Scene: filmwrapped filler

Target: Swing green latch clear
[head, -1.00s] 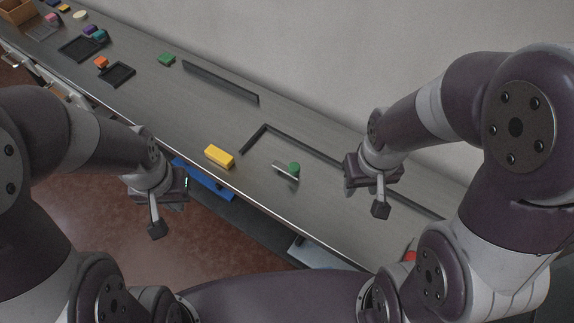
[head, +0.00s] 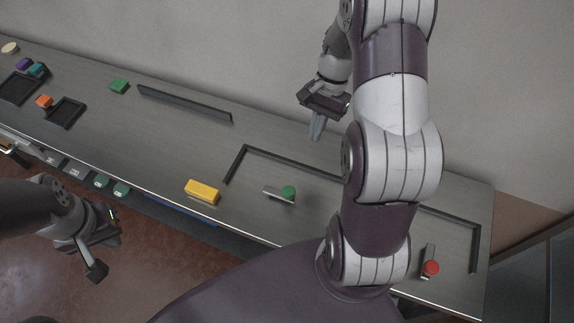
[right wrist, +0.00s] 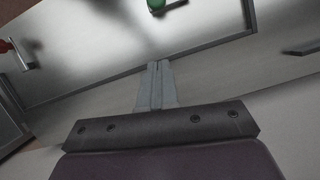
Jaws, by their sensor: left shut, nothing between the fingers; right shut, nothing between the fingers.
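The green latch (head: 288,192) is a short grey bar with a round green knob at its right end, lying across the near opening of a dark-rimmed area on the bench. Its knob also shows at the top edge of the right wrist view (right wrist: 157,5). My right gripper (head: 316,132) is shut and empty, raised above the back of the bench, apart from the latch; its closed fingers show in the right wrist view (right wrist: 157,68). My left gripper (head: 97,271) is shut and empty, off the bench's front edge.
A yellow block (head: 202,192) lies left of the latch. A red-knobbed latch (head: 430,268) is at the right end. A dark rim (head: 290,161) and a low dark strip (head: 184,104) stand on the bench (head: 150,150). A green block (head: 119,86) and black trays (head: 66,112) are further left.

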